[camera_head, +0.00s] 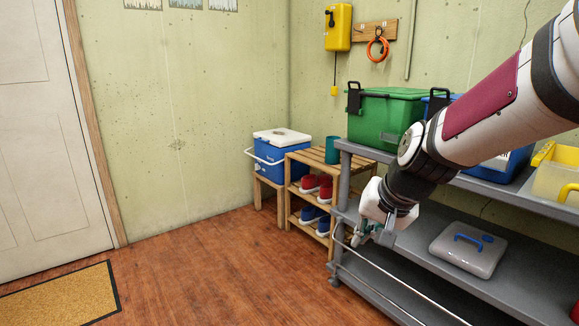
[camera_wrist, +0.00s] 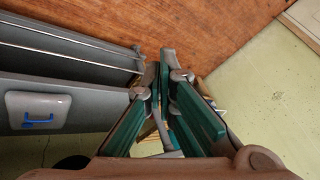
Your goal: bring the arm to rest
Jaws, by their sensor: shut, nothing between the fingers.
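My gripper (camera_head: 369,236) hangs at the lower end of my arm, in front of the left end of the grey shelf unit (camera_head: 345,190) in the head view. In the wrist view my gripper (camera_wrist: 160,62) shows its green-padded fingers with the tips close together. It is shut and holds nothing. My arm reaches in from the upper right and hides part of the shelves and the bins behind it.
A grey case with a blue handle (camera_head: 468,248) lies on the middle shelf. A green bin (camera_head: 385,115) stands on top. A wooden rack (camera_head: 299,160) with shoes and a blue cooler (camera_head: 281,155) stand to the left.

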